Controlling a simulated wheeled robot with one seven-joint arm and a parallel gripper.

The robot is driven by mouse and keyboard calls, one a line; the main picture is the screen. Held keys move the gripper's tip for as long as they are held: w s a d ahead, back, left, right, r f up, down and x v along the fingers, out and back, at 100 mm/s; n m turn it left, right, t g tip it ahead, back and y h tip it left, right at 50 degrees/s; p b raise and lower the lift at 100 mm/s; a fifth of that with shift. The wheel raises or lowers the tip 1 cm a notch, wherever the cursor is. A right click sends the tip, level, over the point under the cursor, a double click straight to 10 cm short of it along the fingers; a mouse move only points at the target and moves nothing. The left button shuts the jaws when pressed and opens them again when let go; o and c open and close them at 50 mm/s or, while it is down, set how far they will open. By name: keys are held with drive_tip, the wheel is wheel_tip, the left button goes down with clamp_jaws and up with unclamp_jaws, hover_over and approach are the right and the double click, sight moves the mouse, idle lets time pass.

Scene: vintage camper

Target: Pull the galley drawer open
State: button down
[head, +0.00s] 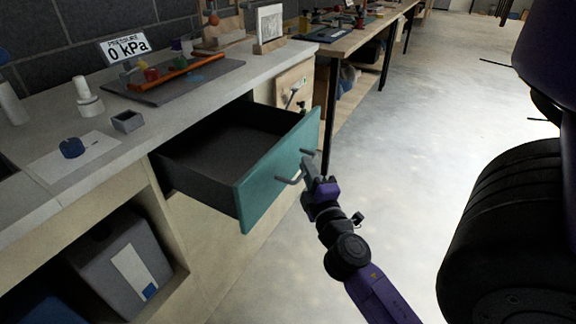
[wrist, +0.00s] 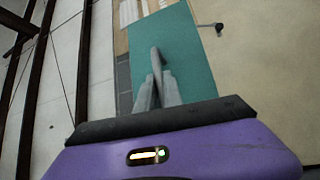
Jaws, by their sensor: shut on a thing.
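The galley drawer (head: 262,180) has a teal front and a dark, empty-looking inside. It stands well out from the counter in the head view. Its grey bar handle (head: 290,179) is on the teal front. My gripper (head: 306,165) is at the handle, shut on it. In the wrist view the fingers of my gripper (wrist: 157,88) close around the handle (wrist: 156,58) in front of the teal drawer front (wrist: 185,50). The fingers hide part of the handle.
The counter (head: 215,101) above the drawer holds a pressure sign (head: 124,47), a dark tray (head: 172,82) and small items. A grey bin (head: 118,262) sits in the open shelf below. Clear floor (head: 420,100) lies to the right of the drawer.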

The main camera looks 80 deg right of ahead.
drive_tip(key=shift+s+a+f, duration=0.1)
drive_tip(key=shift+s+a, duration=0.1)
drive_tip(key=shift+s, duration=0.45)
drive_tip(key=shift+s+a, duration=0.15)
drive_tip(key=shift+s, duration=0.45)
drive_tip(key=c, duration=1.5)
unclamp_jaws()
drive_tip(key=b+v, duration=0.4)
drive_tip(key=v, duration=0.4)
drive_tip(key=shift+w, duration=0.15)
